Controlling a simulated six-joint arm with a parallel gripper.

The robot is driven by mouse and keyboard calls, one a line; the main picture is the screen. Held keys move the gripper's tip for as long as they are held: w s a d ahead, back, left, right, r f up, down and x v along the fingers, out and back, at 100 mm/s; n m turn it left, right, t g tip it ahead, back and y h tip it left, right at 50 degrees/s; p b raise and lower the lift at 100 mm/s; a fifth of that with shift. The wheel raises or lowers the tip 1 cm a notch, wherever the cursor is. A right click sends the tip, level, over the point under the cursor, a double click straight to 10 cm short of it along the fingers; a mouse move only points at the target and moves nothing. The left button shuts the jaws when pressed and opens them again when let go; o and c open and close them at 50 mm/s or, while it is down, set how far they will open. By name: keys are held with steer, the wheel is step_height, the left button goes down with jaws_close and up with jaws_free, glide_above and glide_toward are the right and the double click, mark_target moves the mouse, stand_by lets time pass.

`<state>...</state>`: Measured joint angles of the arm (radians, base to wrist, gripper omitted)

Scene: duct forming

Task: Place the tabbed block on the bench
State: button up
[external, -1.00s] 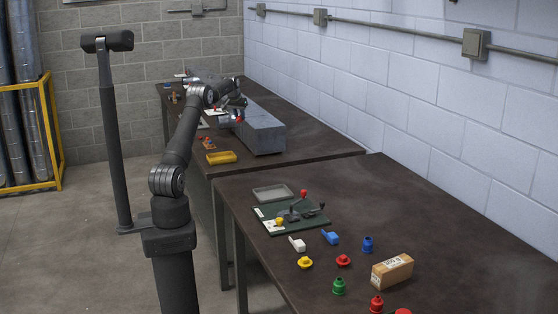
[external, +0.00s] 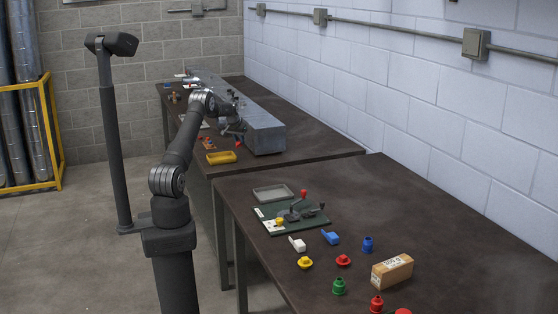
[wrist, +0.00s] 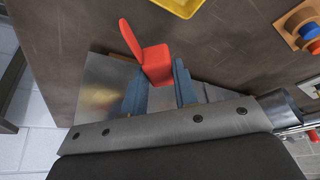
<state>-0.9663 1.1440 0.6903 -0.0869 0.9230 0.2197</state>
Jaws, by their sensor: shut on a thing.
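My gripper (wrist: 160,88) is shut on the red tabbed block (wrist: 156,66), which sits between the two blue-grey fingers with its tab angled to the upper left. In the external view my gripper (external: 235,130) is low over the far bench (external: 310,150), between the grey duct and the yellow tray. The block is only a small red patch there. I cannot tell whether its underside touches the bench.
The long grey duct (external: 262,128) lies along the far bench beside my gripper. A yellow tray (external: 221,157) is close by on the near side. A wooden piece with blue and orange knobs (wrist: 300,28) lies to the right in the wrist view.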

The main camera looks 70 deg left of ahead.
steer(key=shift+f, duration=2.7)
steer(key=shift+f, duration=0.15)
steer(key=o, duration=1)
steer(key=v, duration=1.2)
